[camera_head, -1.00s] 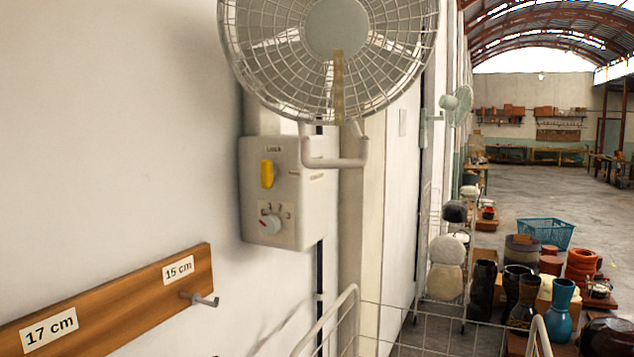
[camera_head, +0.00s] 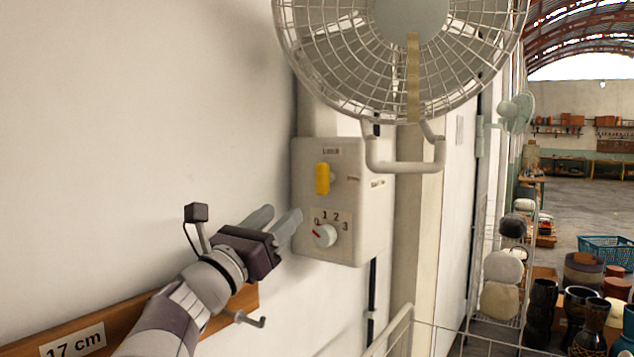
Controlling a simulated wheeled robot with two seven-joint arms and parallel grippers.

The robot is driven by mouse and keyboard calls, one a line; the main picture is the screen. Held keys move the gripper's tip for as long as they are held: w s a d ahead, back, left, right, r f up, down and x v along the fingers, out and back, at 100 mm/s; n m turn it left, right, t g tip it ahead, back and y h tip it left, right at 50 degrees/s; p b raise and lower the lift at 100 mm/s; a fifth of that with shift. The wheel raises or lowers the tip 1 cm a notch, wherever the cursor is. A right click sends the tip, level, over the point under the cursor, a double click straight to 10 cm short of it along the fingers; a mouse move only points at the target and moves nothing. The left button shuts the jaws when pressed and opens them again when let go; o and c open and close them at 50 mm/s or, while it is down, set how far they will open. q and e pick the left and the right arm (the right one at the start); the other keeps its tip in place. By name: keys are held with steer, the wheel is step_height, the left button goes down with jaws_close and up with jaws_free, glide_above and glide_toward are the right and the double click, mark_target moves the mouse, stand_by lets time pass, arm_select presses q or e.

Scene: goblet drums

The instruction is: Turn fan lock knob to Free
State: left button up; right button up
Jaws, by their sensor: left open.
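The fan's control box (camera_head: 341,205) is a cream box on the wall. Its yellow lock knob (camera_head: 322,178) stands upright below a small label that seems to read "Lock". Another small label to its right is too small to read. Below is a round white speed knob (camera_head: 324,235) with a red mark, on a dial numbered 0 to 3; the mark points toward 0. My left gripper (camera_head: 281,223) is open and empty, just left of the speed knob and below the yellow knob, apart from both. My right gripper is not in view.
The caged wall fan (camera_head: 470,60) and its bracket (camera_head: 405,166) overhang the box. A wooden rail with a metal hook (camera_head: 246,319) lies below my left arm. A white wire rack (camera_head: 400,325) stands below right. Pots (camera_head: 590,325) and a blue basket (camera_head: 606,250) are farther right.

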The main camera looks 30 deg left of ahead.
mark_target(319, 179)
arm_select(q)
steer(key=p+x, duration=0.2)
steer(key=x, duration=0.2)
steer(key=p+x, duration=0.3)
steer(key=x, duration=0.1)
steer(key=p+x, duration=0.3)
steer(key=shift+w+d+r, duration=0.15)
steer(key=shift+d+r, duration=0.15)
steer(key=shift+r, duration=0.25)
steer(key=shift+w+d, duration=0.1)
steer(key=shift+w, duration=0.1)
steer(key=shift+d, duration=0.15)
steer(key=shift+s, duration=0.1)
jaws_close()
